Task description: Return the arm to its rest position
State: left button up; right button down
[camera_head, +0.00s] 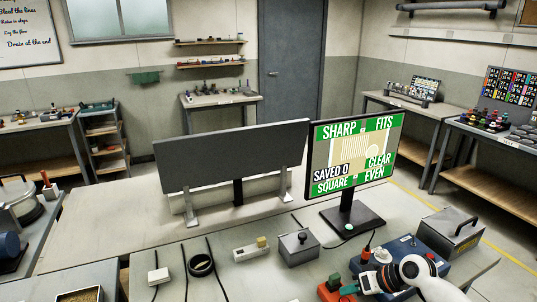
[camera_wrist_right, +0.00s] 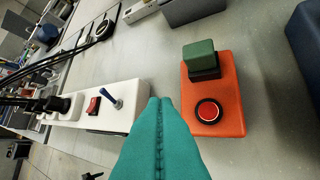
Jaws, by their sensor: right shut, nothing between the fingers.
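My right arm comes in at the lower right of the head view. My right gripper (camera_head: 350,289) points left and down there, close to an orange box (camera_head: 328,293). In the right wrist view its teal fingers (camera_wrist_right: 160,102) are shut together, with nothing between them. They are above the grey bench, between a white strip (camera_wrist_right: 115,120) and the orange box (camera_wrist_right: 225,95). The box bears a red round button (camera_wrist_right: 208,111) and a green block (camera_wrist_right: 199,53). I cannot tell whether the fingers touch anything. My left gripper is not in view.
A monitor (camera_head: 322,172) stands on the bench, with a dark panel (camera_head: 230,155) behind it to the left. A grey box (camera_head: 299,247), a black ring (camera_head: 201,265) and cables lie left of my right arm. A blue case (camera_head: 405,250) and a metal box (camera_head: 450,232) stand close to the arm.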

jog(key=shift+n+g+h, duration=0.4)
jog(key=shift+n+g, duration=0.4)
jog(key=shift+n, duration=0.1)
jog(key=s+a+f, duration=0.1)
jog(key=s+a, duration=0.1)
jog(key=s, duration=0.1)
jog(key=s+a+f, duration=0.2)
jog(key=s, duration=0.1)
jog(key=s+a+f, duration=0.2)
jog(key=s+a, duration=0.1)
jog(key=shift+f, duration=0.25)
jog(key=s+a+f+h, duration=0.1)
jog(key=s+a+h, duration=0.15)
jog(key=s, duration=0.65)
jog(key=s+d+r+m+h, duration=0.1)
jog(key=s+d+r+h, duration=0.15)
jog(key=s, duration=0.35)
jog(key=s+d+r+m+h, duration=0.1)
jog(key=s+d+m, duration=0.15)
jog(key=s, duration=0.45)
notch_tip(320, 180, down, 29)
jog(key=s+n+g+b, duration=0.1)
jog(key=b, duration=0.2)
jog(key=s+d+f+g+b, duration=0.1)
jog(key=s+d+f, duration=0.2)
jog(key=s+f, duration=1.3)
jog(key=shift+f+h, duration=0.3)
jog(key=shift+f, duration=0.55)
jog(key=shift+s+n, duration=0.1)
jog(key=shift+n, duration=0.15)
